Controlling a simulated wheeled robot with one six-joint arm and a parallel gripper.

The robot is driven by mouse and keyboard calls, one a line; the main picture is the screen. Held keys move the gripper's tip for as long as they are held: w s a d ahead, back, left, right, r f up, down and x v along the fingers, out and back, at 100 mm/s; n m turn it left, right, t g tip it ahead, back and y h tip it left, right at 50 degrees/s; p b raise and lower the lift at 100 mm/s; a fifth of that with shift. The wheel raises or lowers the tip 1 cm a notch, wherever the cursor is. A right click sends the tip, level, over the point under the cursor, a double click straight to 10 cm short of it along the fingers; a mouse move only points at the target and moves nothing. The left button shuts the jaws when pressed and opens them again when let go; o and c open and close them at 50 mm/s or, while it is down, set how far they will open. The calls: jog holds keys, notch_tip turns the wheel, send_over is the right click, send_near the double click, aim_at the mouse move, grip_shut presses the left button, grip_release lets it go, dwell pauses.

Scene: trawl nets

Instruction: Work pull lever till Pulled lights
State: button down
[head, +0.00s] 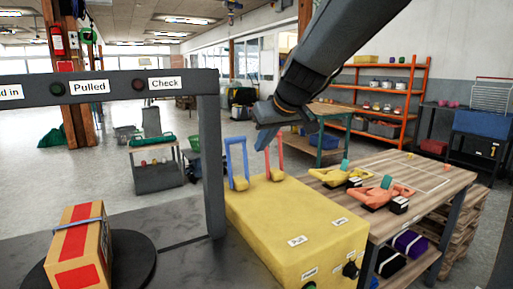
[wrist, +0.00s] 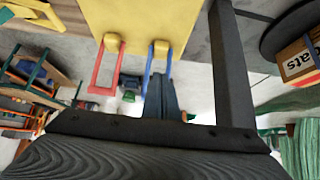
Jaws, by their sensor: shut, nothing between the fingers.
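A yellow control box (head: 285,222) carries a blue lever (head: 237,162) and a red lever (head: 273,158), both upright loop handles. A label on the box top reads Pull; I cannot tell for certain which lever it names. My gripper (head: 266,137) is shut and empty, close above and beside the blue lever. In the wrist view, my gripper's fingers (wrist: 160,92) are together at the open end of the blue lever (wrist: 158,62); contact cannot be told. The red lever (wrist: 105,65) stands left of them. The Pulled sign (head: 89,87) has dark lamps beside it, green (head: 57,88) and red (head: 139,85).
A dark frame post (head: 211,165) stands just left of the levers. A taped carton (head: 80,250) sits on a black turntable (head: 130,262). A wooden table (head: 430,180) with yellow and orange tools is at the right.

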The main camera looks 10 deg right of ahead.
jog(key=shift+s+d+r, duration=0.15)
jog(key=shift+s+r, duration=0.1)
jog(key=shift+s, duration=0.3)
jog(key=shift+s+d+r, duration=0.15)
jog(key=shift+s+r, duration=0.05)
jog(key=shift+s, duration=0.3)
jog(key=shift+s+d+r, duration=0.15)
jog(key=shift+s+r, duration=0.1)
jog(key=shift+s, duration=0.3)
